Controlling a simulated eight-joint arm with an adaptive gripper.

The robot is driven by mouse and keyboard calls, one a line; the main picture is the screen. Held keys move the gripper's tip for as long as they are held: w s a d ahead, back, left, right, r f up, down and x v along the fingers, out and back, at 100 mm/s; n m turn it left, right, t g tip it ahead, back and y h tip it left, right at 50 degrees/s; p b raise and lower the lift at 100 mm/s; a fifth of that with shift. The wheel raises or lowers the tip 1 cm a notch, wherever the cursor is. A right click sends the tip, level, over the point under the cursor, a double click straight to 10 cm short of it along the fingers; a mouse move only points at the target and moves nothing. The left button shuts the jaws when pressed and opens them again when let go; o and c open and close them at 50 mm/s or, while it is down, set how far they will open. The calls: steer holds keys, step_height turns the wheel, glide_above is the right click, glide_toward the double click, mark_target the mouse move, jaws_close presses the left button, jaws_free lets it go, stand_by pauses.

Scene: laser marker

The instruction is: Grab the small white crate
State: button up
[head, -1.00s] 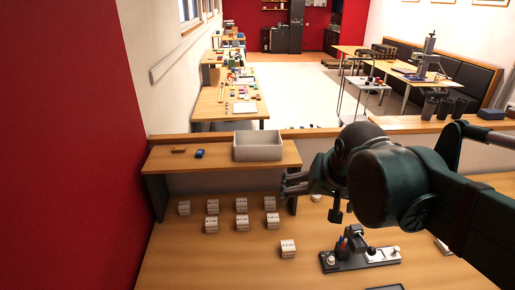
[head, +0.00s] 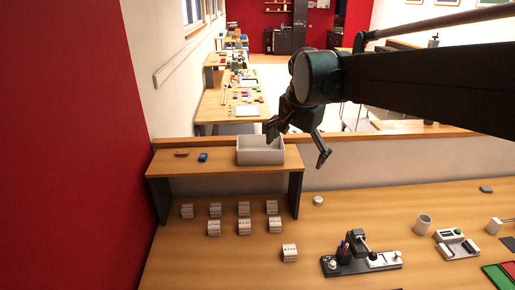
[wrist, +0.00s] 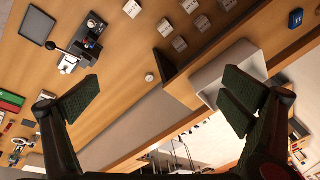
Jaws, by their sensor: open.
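The small white crate (head: 258,157) is an open-topped box at the right end of a raised wooden shelf in the head view. In the wrist view the crate (wrist: 212,76) is right of centre, partly hidden behind one finger. My gripper (head: 297,143) is open and empty at the crate's right side in the head view. One finger overlaps the crate's right part in the picture and the other hangs to its right, past the shelf end. In the wrist view my gripper (wrist: 160,108) has its two green-padded fingers wide apart. I cannot tell whether a finger touches the crate.
The shelf (head: 222,169) also holds a blue block (head: 203,157) and a small brown item (head: 181,153). Several white labelled cubes (head: 244,227) lie below on the desk. A low wall runs behind the shelf.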

mark_target(260, 146)
steer(key=w+a+f+m+g+p, duration=0.1)
steer(key=w+a+m, duration=0.3)
steer(key=w, duration=0.9)
steer(key=w+a+f+m+g+h+p, duration=0.1)
steer(key=w+a+f+m, duration=0.3)
steer(key=w, duration=0.9)
steer(key=shift+w+a+f+m+g, duration=0.35)
steer(key=shift+a+m+g, duration=0.35)
steer(key=shift+a, duration=0.3)
steer(key=shift+f, duration=0.1)
steer(key=shift+d+f+p, duration=0.2)
steer(key=shift+f+p, duration=0.1)
steer(key=shift+f, duration=0.9)
steer(key=shift+f, duration=0.1)
steer(key=shift+s+d+f+p, duration=0.1)
steer(key=shift+d+f+p, duration=0.1)
steer(key=shift+f, duration=1.05)
steer(key=shift+s+d+f+p, duration=0.1)
steer(key=shift+d+f+p, duration=0.1)
steer(key=shift+f, duration=1)
steer(key=shift+c, duration=0.2)
